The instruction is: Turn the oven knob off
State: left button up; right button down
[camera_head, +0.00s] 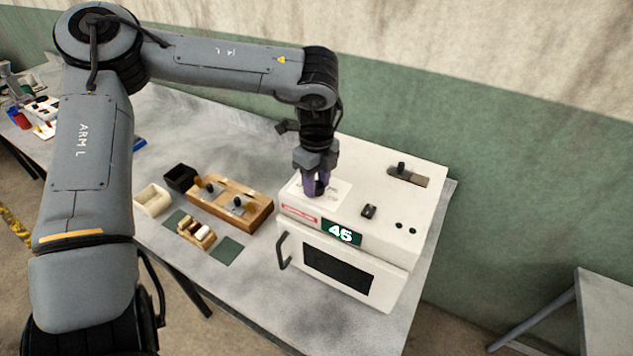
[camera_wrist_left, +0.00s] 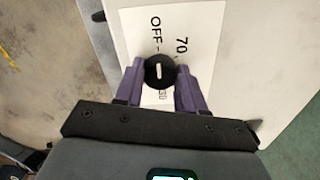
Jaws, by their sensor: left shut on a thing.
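The white oven (camera_head: 425,210) stands on the table, with a green display (camera_head: 340,234) reading 45 and its door closed. The round black knob (camera_wrist_left: 158,72) has a short white pointer line and sits on a white label (camera_wrist_left: 190,30) marked OFF, 70 and 30. The pointer runs roughly up and down in the left wrist view; I cannot tell which end points at a mark. My left gripper (camera_head: 317,184) reaches down onto the oven top, its purple fingers shut on the knob's two sides. It also shows in the left wrist view (camera_wrist_left: 160,85). My right gripper is not in view.
A black switch (camera_head: 369,211) and a slotted lever (camera_head: 402,170) are on the oven top. Left of the oven are a wooden tray (camera_head: 262,218), a black box (camera_head: 180,177), a cream box (camera_head: 152,200) and green mats (camera_head: 228,251). The oven handle (camera_head: 282,250) sticks out in front.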

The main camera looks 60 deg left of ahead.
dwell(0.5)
pick_arm(q)
jog(key=o, duration=1.1)
jog(key=shift+c, duration=0.2)
jog(key=shift+r, duration=0.15)
notch_tip(320, 180, up, 11)
jog(key=shift+f+p, duration=0.2)
jog(key=shift+p, duration=0.15)
